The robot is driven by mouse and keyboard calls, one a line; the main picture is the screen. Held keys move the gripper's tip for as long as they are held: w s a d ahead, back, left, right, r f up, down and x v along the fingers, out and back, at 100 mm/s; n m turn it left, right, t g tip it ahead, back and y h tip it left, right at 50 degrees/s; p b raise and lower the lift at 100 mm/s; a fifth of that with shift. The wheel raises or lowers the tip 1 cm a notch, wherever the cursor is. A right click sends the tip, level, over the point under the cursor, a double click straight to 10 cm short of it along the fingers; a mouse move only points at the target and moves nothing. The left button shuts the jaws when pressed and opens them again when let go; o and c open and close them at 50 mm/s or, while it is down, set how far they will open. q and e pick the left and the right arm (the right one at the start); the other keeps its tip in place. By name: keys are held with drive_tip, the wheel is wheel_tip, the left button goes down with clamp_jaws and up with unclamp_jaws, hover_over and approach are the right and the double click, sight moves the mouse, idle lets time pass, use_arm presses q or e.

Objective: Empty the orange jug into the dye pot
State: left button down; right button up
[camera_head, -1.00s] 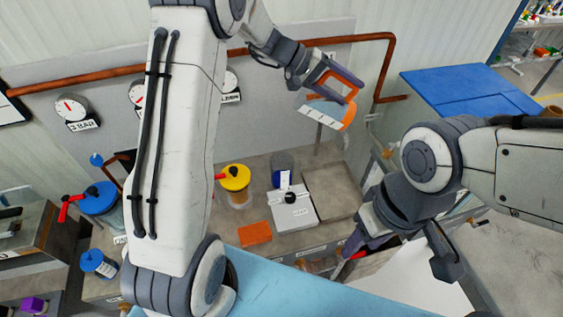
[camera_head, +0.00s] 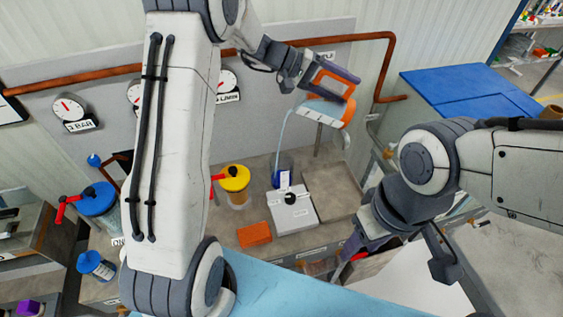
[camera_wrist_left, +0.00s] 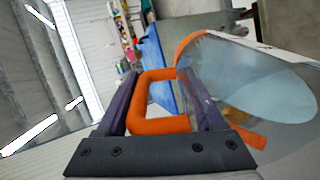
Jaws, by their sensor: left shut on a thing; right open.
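The jug (camera_head: 328,111) has an orange handle and rim and a clear body with pale blue liquid. My left gripper (camera_head: 335,86) is shut on its handle and holds it tilted high above the bench. In the left wrist view the orange handle lies between the fingers of my left gripper (camera_wrist_left: 160,103), and liquid shows in the jug (camera_wrist_left: 250,85). A thin pale blue stream (camera_head: 280,146) falls from the jug's lip to the dark blue pot (camera_head: 280,176). The pot's inside is hard to make out. My right gripper (camera_head: 398,258) is open and low at the right.
A grey box with a black knob (camera_head: 293,211) stands just in front of the pot. A yellow-lidded jar (camera_head: 235,182) and an orange block (camera_head: 254,234) are to the left. A copper pipe (camera_head: 385,65) runs along the wall behind the jug.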

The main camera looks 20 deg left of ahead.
sight(328, 91)
use_arm(q)
drive_tip(key=shift+s+a+r+h+b, duration=0.1)
drive_tip(key=shift+a+h+b, duration=0.2)
drive_tip(key=shift+h, duration=0.1)
idle(0.8)
drive_tip(key=shift+s+a+f+t+h+b, duration=0.1)
drive_tip(key=shift+a+f+h+b, duration=0.3)
drive_tip(key=shift+b, duration=0.45)
drive_tip(key=shift+s+a+f+t+h+b, duration=0.1)
drive_tip(key=shift+a+f+h+b, duration=0.1)
drive_tip(key=shift+a+b, duration=0.5)
drive_tip(key=shift+s+a+f+t+h+b, duration=0.1)
drive_tip(key=shift+a+f+h+b, duration=0.2)
drive_tip(key=shift+b, duration=0.65)
drive_tip(key=shift+a+f+h+b, duration=0.2)
drive_tip(key=shift+a+h+b, duration=0.1)
drive_tip(key=shift+b, duration=0.6)
